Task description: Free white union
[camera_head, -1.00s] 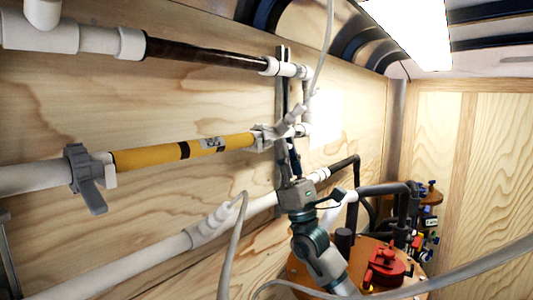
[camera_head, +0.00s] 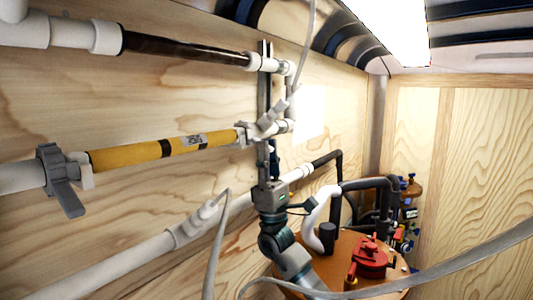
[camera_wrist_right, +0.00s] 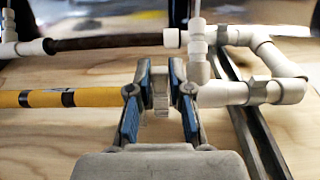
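The yellow filter tube (camera_head: 165,151) runs along the wooden wall, with a light winged union (camera_head: 270,121) at its right end. That union also shows in the right wrist view (camera_wrist_right: 160,92), between the yellow tube and a white pipe. My right gripper (camera_head: 268,150) points up just below and in front of it. In the wrist view my right fingers (camera_wrist_right: 161,78) stand apart, one on each side of the union's middle; contact is not clear. A dark tube (camera_head: 185,47) above has white fittings (camera_head: 104,37) at its ends. My left gripper is out of view.
A dark vertical rail (camera_head: 263,90) stands behind the fittings. A lower white pipe (camera_head: 120,260), loose grey hoses (camera_head: 460,268) and a brown round tank top (camera_head: 325,260) with a red part (camera_head: 370,258) lie around my arm.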

